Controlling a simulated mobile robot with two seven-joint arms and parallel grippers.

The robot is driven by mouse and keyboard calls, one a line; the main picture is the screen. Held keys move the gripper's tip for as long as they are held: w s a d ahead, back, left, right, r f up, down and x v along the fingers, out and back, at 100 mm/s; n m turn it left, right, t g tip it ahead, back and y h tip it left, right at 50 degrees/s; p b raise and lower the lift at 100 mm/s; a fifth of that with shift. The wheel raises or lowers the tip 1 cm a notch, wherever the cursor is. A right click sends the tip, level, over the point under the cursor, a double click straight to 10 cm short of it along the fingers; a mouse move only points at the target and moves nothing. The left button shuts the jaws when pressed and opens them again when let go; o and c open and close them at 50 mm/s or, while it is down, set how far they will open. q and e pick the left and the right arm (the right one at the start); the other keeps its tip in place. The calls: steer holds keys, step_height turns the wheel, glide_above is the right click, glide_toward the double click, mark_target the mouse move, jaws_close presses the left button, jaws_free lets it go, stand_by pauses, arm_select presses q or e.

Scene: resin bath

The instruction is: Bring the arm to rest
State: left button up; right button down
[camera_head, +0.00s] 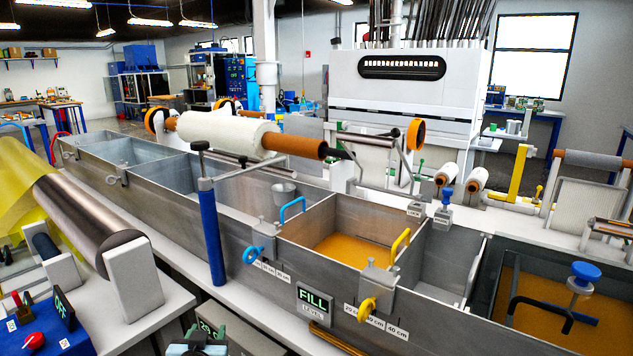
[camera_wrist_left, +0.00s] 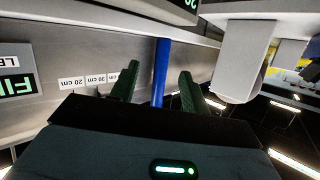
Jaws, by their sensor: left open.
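My left gripper (camera_head: 198,346) shows only in part at the bottom edge of the head view, low in front of the long grey resin bath (camera_head: 262,262). In the left wrist view its two dark green fingers (camera_wrist_left: 157,82) stand apart with nothing held between them. The blue post (camera_wrist_left: 160,70) appears behind the gap, beyond the fingers. That blue post (camera_head: 211,238) also stands at the bath's front wall in the head view. My right gripper is in neither view.
A metal roller (camera_head: 88,222) on white supports stands left. A blue control box (camera_head: 42,335) is at lower left.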

arm_select(q)
steer(key=s+f+m+g+h+p, duration=0.1)
steer(key=s+f, duration=0.6)
steer(key=s, duration=0.4)
steer(key=s+f+m+g+h+p, duration=0.1)
steer(key=s+f+g+p, duration=0.1)
steer(key=s+f, duration=0.65)
steer(key=s+d+g+h+p, duration=0.1)
steer(key=s+d, duration=0.1)
steer(key=s, duration=1.2)
steer(key=s+d+g+h+p, duration=0.1)
steer(key=s, duration=1.3)
steer(key=shift+d+g, duration=0.3)
steer(key=shift+d, duration=0.1)
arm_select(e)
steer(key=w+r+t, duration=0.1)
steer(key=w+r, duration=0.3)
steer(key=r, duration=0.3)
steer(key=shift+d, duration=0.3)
arm_select(q)
steer(key=shift+w+r, duration=0.1)
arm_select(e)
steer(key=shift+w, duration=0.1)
arm_select(q)
steer(key=shift+c, duration=1.1)
